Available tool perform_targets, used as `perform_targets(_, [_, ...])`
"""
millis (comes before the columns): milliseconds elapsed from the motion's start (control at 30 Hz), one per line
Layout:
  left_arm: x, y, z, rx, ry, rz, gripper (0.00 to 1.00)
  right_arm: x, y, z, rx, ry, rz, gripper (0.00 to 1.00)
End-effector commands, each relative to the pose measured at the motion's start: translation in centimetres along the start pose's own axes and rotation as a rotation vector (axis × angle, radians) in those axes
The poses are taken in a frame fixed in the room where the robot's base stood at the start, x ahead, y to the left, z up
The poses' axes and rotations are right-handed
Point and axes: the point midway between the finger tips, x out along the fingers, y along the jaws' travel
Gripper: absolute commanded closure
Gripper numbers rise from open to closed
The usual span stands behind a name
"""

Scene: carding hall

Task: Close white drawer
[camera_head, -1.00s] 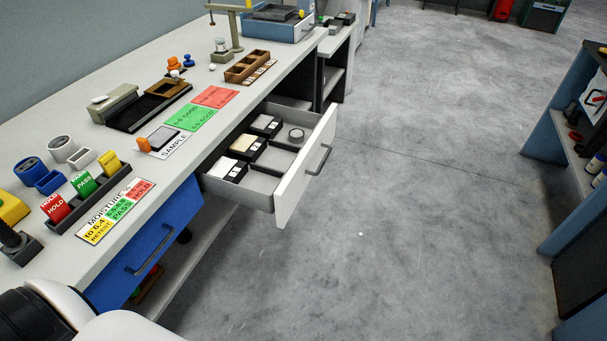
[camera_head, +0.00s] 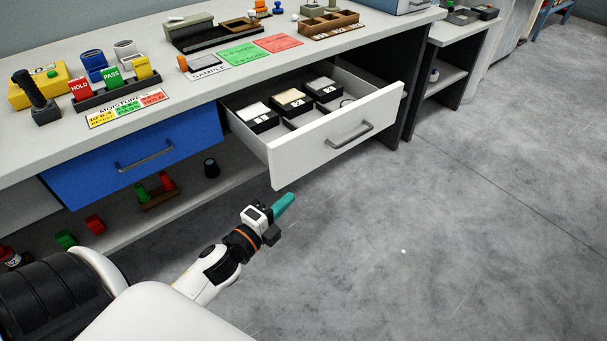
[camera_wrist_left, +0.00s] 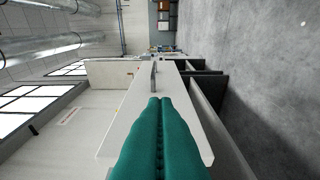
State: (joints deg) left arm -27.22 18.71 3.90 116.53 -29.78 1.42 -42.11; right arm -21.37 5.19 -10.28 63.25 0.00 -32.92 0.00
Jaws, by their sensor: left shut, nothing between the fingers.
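The white drawer (camera_head: 335,135) stands pulled out from under the grey bench, with a grey bar handle (camera_head: 349,136) on its front. In the left wrist view the white drawer front (camera_wrist_left: 133,130) lies ahead, with its handle (camera_wrist_left: 154,76) beyond the fingertips. Several small black boxes (camera_head: 261,122) with pale contents lie in the drawer. My left gripper (camera_head: 285,203) has teal fingers, pressed together and empty. In the head view it appears just below the drawer front's lower left corner; contact cannot be told. In the left wrist view it also shows shut (camera_wrist_left: 159,105). My right gripper is not in view.
A closed blue drawer (camera_head: 135,163) is left of the white one. The bench top (camera_head: 190,97) carries colored cards, a HOLD/PASS rack and trays. A lower shelf (camera_head: 197,187) holds small red and green items. The floor (camera_head: 440,240) to the right is clear.

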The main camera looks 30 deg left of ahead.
Motion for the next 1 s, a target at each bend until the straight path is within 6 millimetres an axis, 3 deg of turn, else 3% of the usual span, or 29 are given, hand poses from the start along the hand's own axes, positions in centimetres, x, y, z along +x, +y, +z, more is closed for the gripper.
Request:
perform_targets(167, [2.6, 0.2, 0.0, 0.001, -0.001, 0.003, 1.00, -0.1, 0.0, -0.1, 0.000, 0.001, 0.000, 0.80])
perform_targets(533, [10.2, 0.1, -0.3, -0.001, 0.001, 0.001, 1.00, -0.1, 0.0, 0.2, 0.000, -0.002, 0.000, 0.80])
perform_targets(733, [10.5, -0.1, -3.1, -0.002, 0.001, -0.003, 1.00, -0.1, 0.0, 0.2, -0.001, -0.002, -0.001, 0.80])
perform_targets(1000, [10.7, -0.1, -3.9, -0.006, 0.001, -0.002, 1.00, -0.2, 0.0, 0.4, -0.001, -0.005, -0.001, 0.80])
